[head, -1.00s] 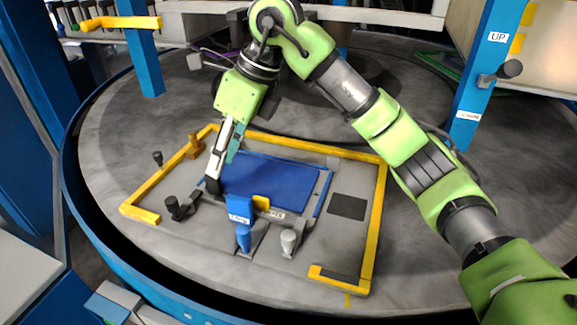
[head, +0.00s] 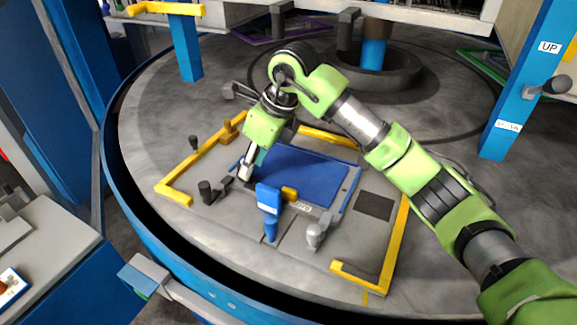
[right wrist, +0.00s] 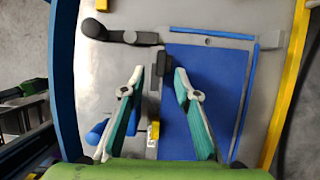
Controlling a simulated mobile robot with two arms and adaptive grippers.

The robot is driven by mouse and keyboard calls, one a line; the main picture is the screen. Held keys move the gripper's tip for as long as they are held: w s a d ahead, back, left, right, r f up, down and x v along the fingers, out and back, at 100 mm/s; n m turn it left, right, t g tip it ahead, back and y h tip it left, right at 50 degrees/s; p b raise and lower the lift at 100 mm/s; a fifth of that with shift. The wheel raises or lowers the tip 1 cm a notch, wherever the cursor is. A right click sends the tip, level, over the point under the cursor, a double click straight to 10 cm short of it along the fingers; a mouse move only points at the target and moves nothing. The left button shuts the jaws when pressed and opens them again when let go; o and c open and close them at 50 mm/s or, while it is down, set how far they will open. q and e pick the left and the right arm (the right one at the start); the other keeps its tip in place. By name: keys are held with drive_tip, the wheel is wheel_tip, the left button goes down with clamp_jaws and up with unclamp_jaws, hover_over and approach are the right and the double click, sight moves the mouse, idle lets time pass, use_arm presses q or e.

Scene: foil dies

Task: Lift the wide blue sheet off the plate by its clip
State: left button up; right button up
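The wide blue sheet (head: 305,176) lies flat on the grey plate (head: 335,235); it also shows in the right wrist view (right wrist: 205,75). A yellow block (head: 289,194) sits at its front edge, also visible in the right wrist view (right wrist: 154,131). A small dark upright piece (right wrist: 155,68) stands at the sheet's edge. I cannot tell which of the two is the clip. My right gripper (head: 250,172) is low over the sheet's left end. In the right wrist view its teal-padded fingers (right wrist: 158,75) are spread with the dark piece between them, no contact visible. My left gripper is out of view.
A yellow frame (head: 393,245) borders the plate on the round grey table. A blue post (head: 520,85) rises at the right.

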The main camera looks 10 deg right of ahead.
drive_tip(key=shift+x, duration=1.25)
clamp_jaws()
drive_tip(key=shift+r, duration=0.1)
